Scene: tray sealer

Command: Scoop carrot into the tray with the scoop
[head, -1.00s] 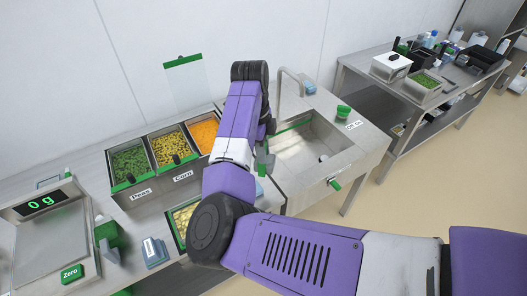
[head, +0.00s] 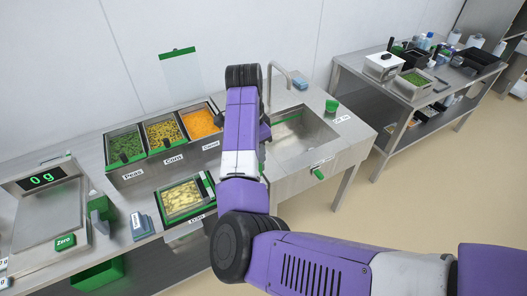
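The orange carrot (head: 200,122) fills the rightmost of three steel bins at the back of the counter. A green-framed container (head: 208,191) with pale yellow pieces sits in front of the bins. I cannot tell whether it is the task's tray.
Peas (head: 125,147) and corn (head: 163,133) fill the other bins. A scale (head: 45,212) at left reads 0 g, its plate bare. A green block-like item (head: 103,212) and a blue-grey item (head: 142,226) stand beside it. A sink (head: 300,138) with faucet lies right; a second table (head: 400,85) stands beyond.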

